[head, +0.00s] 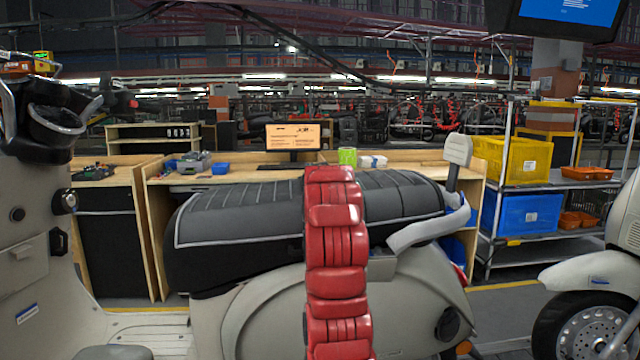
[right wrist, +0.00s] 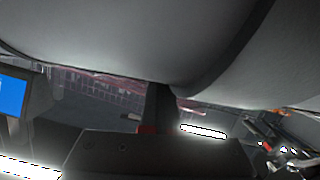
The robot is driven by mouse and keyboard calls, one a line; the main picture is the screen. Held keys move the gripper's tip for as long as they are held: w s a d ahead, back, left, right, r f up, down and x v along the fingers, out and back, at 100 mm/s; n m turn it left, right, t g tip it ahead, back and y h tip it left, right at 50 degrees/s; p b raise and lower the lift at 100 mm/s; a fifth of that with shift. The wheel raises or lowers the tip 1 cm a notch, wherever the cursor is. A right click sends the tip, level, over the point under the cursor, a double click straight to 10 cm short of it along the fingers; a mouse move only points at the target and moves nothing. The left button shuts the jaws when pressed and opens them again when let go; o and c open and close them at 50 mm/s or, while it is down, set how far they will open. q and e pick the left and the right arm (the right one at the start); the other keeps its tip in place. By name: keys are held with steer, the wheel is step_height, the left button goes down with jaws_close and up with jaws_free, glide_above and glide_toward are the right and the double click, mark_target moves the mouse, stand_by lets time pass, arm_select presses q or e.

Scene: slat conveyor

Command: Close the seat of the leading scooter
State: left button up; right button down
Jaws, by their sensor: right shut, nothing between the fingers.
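The leading scooter, facing left, fills the middle of the head view, with its pale grey body (head: 270,318) below its black ribbed seat (head: 235,235). The seat lies lengthwise and looks low and nearly level on the body. I cannot tell whether it is latched. A red ribbed part of mine hides the seat's middle and part of the body. In the right wrist view my right gripper (right wrist: 161,100) is dark, shut and empty. It is close to a large smooth grey surface that I cannot identify. My left gripper is in neither view.
The scooter's handlebar (head: 50,120) stands at the left. A following scooter's front wheel (head: 592,325) is at the right edge. Behind are a wooden workbench (head: 230,180) with a monitor (head: 292,136) and a shelf rack with a yellow crate (head: 515,160) and a blue crate (head: 525,213).

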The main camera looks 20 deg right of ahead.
step_height(320, 180, up, 4)
steer(key=p, duration=0.3)
steer(key=shift+w, duration=0.15)
steer(key=shift+s+a+b, duration=0.45)
steer(key=shift+s+b, duration=0.1)
steer(key=shift+s, duration=0.05)
steer(key=v, duration=0.9)
steer(key=shift+d+r+b, duration=0.15)
steer(key=shift+d+b, duration=0.1)
steer(key=shift+b, duration=0.15)
